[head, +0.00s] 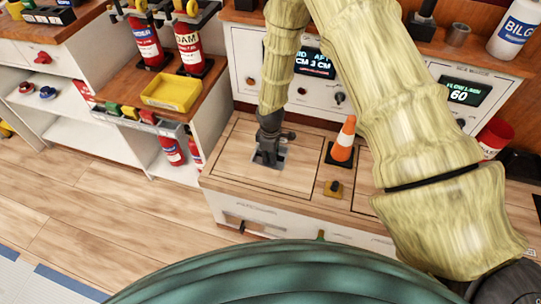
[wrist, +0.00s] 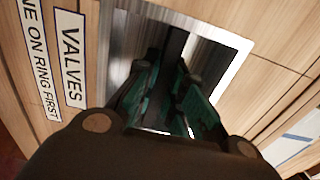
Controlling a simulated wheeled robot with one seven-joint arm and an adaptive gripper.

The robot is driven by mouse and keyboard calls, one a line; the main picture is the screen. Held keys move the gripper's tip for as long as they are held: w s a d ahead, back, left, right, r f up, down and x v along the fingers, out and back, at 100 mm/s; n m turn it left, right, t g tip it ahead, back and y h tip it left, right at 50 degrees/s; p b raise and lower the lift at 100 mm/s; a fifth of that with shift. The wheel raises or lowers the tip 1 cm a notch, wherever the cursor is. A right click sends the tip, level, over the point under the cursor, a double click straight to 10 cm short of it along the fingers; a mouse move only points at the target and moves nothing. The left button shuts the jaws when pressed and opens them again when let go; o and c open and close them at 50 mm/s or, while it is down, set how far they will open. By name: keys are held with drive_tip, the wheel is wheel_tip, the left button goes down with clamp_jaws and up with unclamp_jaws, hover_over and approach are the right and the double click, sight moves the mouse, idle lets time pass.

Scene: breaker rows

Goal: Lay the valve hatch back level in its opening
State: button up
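The valve hatch (head: 241,150) is a light wood panel in the bench top, framed by a dark seam. It looks level with the surface around it, though a slight tilt is hard to judge. A grey metal recessed pull plate (head: 268,158) is set in it; it also shows in the wrist view (wrist: 225,40), beside a "VALVES" label (wrist: 70,55). My gripper (head: 269,146) points down at the plate. In the wrist view its green-padded fingers (wrist: 172,82) reach into the dark recess, with a narrow gap between them. Whether a ring lies between them is hidden.
An orange and white cone (head: 343,140) stands right of the hatch. A small yellow-brown block (head: 333,189) sits in front of it. A panel with displays (head: 313,62) rises behind. A yellow tray (head: 171,91) is on the left counter. My arm covers part of the right side.

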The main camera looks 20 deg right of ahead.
drive_tip(key=o, duration=0.5)
drive_tip(key=shift+r, duration=0.1)
wheel_tip(320, 180, up, 12)
drive_tip(key=shift+f, duration=0.1)
idle(0.4)
idle(0.5)
